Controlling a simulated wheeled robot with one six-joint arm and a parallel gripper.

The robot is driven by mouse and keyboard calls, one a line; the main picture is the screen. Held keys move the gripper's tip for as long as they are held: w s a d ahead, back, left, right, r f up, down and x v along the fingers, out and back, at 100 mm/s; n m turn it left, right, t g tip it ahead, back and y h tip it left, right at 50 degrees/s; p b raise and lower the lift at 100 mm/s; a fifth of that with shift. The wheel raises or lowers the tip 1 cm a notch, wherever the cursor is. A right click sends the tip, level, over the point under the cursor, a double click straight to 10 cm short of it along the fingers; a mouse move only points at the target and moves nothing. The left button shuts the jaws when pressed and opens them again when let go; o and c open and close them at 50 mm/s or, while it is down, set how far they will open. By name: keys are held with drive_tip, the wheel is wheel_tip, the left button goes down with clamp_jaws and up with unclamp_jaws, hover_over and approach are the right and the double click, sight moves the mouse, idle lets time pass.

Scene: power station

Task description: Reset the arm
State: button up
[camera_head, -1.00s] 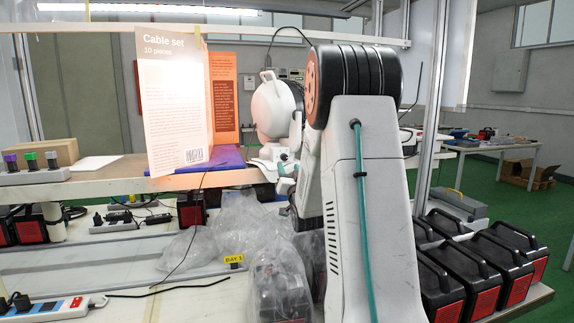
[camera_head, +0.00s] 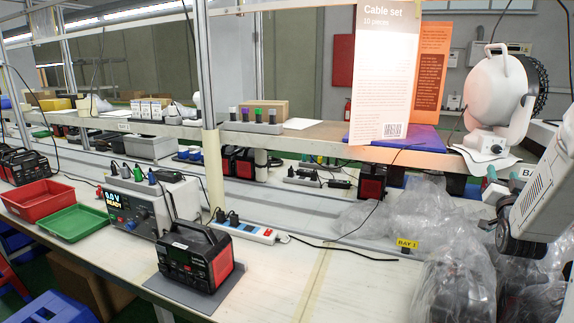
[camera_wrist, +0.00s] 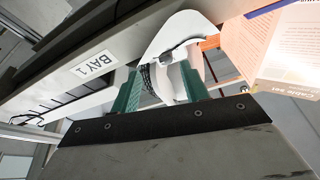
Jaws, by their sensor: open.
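My arm (camera_head: 545,200) shows at the right edge of the head view, pale grey with a dark joint, beside clear plastic bags. Most of the arm is out of the picture there. In the wrist view, my gripper (camera_wrist: 160,78) has two green fingers standing apart, and nothing appears held between them. Beyond the fingers is a white round device with a dark ribbed rim (camera_wrist: 168,80). The same kind of white device (camera_head: 497,95) stands on the shelf at the right of the head view.
A Cable set sign (camera_head: 383,75) stands on the shelf near the white device. Clear plastic bags (camera_head: 445,240) lie close below my arm. On the bench are a black-and-red power unit (camera_head: 195,257), a power strip (camera_head: 243,232), and red (camera_head: 46,200) and green (camera_head: 73,222) trays.

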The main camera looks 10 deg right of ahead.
wheel_tip(320, 180, down, 10)
drive_tip(key=g+y, duration=0.3)
drive_tip(key=g, duration=0.3)
drive_tip(key=s+a+f+n+g+y, duration=0.1)
drive_tip(key=s+a+f+g+y, duration=0.35)
drive_tip(key=a, duration=0.45)
drive_tip(key=s+a+r+n+g+y, duration=0.1)
drive_tip(key=s+a+r+n+g, duration=0.1)
drive_tip(key=s+a, duration=0.6)
drive_tip(key=s+a+r+n+g+y, duration=0.2)
drive_tip(key=s+a+r, duration=0.3)
drive_tip(key=s+a, duration=0.4)
drive_tip(key=s+a+r+n+g+y, duration=0.1)
drive_tip(key=s+a+r+n+g, duration=0.1)
drive_tip(key=s+a, duration=0.6)
drive_tip(key=shift+s+a+r+n+y, duration=0.25)
drive_tip(key=shift+a+r+n, duration=0.7)
drive_tip(key=shift+a, duration=2.45)
